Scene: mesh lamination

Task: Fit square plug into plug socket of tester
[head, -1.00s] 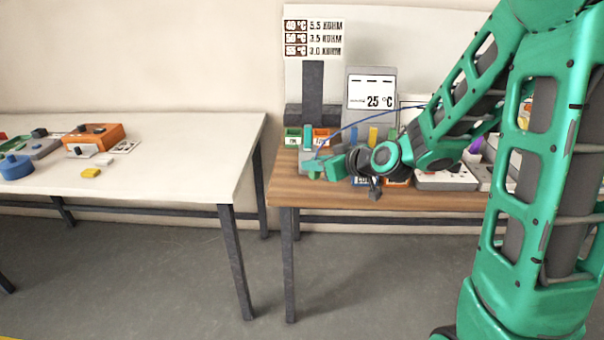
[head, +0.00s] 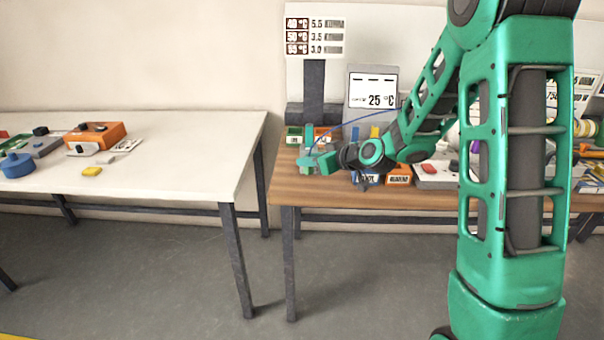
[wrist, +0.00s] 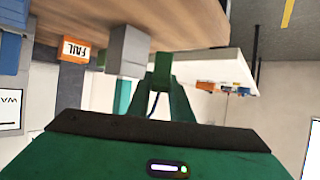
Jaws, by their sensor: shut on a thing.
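The tester (head: 373,88) is a grey unit with a white screen reading 25 °C at the back of the wooden table. A thin blue cable (head: 377,112) runs from its area to my gripper (head: 308,161). My gripper is shut at the table's left end, on what appears to be the square plug at the cable's end; the fingers mostly hide the plug. In the wrist view my gripper (wrist: 163,72) has the dark cable between its fingers. A grey block (wrist: 128,50) with a teal upright stands close beside the fingertips. I cannot make out the plug socket.
Green and orange bins stand behind my gripper; an orange FAIL bin (wrist: 75,48) shows in the wrist view. A white table (head: 190,160) with an orange device (head: 97,137) stands left, across a gap. My arm covers much of the wooden table's right side.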

